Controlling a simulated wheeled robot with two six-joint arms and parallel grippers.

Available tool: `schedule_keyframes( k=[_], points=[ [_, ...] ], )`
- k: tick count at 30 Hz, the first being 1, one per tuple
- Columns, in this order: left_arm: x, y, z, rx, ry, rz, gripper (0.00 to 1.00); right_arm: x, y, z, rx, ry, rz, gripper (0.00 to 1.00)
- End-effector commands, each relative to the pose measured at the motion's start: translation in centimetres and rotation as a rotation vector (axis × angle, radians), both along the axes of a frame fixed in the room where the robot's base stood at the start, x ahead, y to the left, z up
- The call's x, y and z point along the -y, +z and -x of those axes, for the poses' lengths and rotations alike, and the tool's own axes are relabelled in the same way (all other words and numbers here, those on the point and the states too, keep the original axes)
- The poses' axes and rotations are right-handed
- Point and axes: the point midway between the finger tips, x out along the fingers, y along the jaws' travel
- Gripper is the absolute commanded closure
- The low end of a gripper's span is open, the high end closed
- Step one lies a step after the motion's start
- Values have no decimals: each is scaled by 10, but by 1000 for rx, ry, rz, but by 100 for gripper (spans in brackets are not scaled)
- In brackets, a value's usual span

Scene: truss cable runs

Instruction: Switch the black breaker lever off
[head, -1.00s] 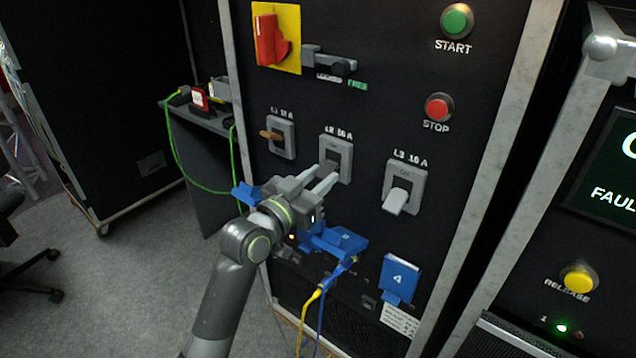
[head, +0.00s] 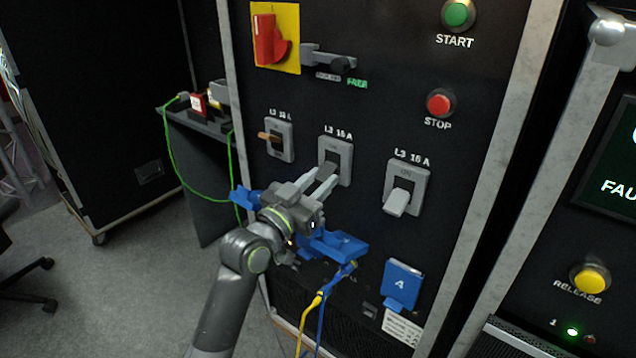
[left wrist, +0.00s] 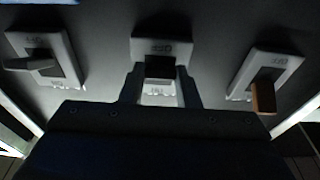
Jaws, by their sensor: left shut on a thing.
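The middle breaker (head: 346,152) is a grey plate on the black panel, and its black lever (left wrist: 160,67) shows in the left wrist view. My left gripper (head: 325,182) reaches up to it from the lower left. In the left wrist view its two fingers (left wrist: 158,82) stand on either side of the lever, shut on it. The fingers hide part of the lever in the head view. My right gripper is not in view.
A breaker with a brown lever (head: 270,137) is to the left, and one with a light grey lever (head: 397,202) to the right. Blue plug housings (head: 340,243) with yellow and blue cables lie below my gripper. A red rotary switch (head: 269,40) is above.

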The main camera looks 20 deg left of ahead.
Motion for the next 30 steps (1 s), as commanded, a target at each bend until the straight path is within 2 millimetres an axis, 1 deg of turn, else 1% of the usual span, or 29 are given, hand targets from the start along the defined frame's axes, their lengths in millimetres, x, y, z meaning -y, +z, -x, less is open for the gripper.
schedule_keyframes(
  k=[1,2,6,15,19,23,30],
  points=[
    [0,0,0,2,0,1,94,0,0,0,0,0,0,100],
    [0,0,0,2,0,1,68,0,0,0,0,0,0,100],
    [0,0,0,1,0,0,50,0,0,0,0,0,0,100],
    [0,0,1,0,0,0,49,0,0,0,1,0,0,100],
    [-4,-3,9,-1,1,0,49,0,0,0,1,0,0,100],
    [-11,-7,29,-2,1,-1,49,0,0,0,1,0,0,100],
    [-28,-16,77,-1,1,-2,49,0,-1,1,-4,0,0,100]
  ],
)
